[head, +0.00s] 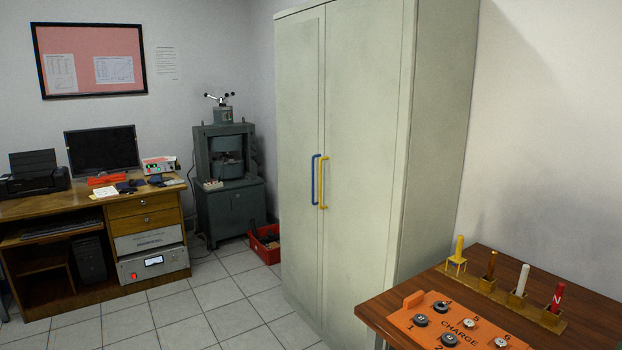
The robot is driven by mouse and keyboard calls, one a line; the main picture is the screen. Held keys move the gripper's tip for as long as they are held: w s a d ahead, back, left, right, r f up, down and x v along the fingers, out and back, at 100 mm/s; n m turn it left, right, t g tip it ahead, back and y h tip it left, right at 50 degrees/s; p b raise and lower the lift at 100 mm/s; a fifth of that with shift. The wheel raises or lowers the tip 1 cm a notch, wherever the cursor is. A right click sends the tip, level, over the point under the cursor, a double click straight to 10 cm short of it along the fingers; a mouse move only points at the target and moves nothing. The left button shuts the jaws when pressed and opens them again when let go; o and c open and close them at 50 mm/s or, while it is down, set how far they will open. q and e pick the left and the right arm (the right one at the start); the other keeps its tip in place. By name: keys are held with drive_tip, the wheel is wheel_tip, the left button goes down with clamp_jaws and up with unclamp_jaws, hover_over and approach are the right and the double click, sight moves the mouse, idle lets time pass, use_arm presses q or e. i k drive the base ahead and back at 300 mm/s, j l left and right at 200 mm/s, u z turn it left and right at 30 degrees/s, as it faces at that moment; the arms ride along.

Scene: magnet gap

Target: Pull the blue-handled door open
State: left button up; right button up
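A tall pale grey-green cabinet stands in the middle of the head view, with two doors that both look shut. The left door (302,120) carries the blue handle (314,180), a vertical bar near the seam between the doors. The right door (365,150) carries a yellow handle (323,184) just beside the blue one. Neither of my grippers shows in this view, and nothing touches the handles.
A wooden table (590,312) with an orange panel (412,301) and a rack of upright pegs stands at the front right. A desk (88,211) stands at the left. A red crate (266,249) sits near the cabinet. Tiled floor (235,318) before the cabinet is clear.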

sight(299, 39)
drive_tip(key=i+j, duration=0.15)
drive_tip(key=i, duration=0.4)
drive_tip(key=i+j, duration=0.15)
drive_tip(key=i, duration=0.35)
drive_tip(key=i+j, duration=0.15)
drive_tip(key=i, duration=0.4)
drive_tip(key=i+j, duration=0.2)
drive_tip(key=i, duration=0.3)
drive_tip(key=i+j, duration=0.15)
drive_tip(key=i, duration=0.4)
drive_tip(key=i+j, duration=0.15)
drive_tip(key=i, duration=0.4)
drive_tip(key=z, duration=1.3)
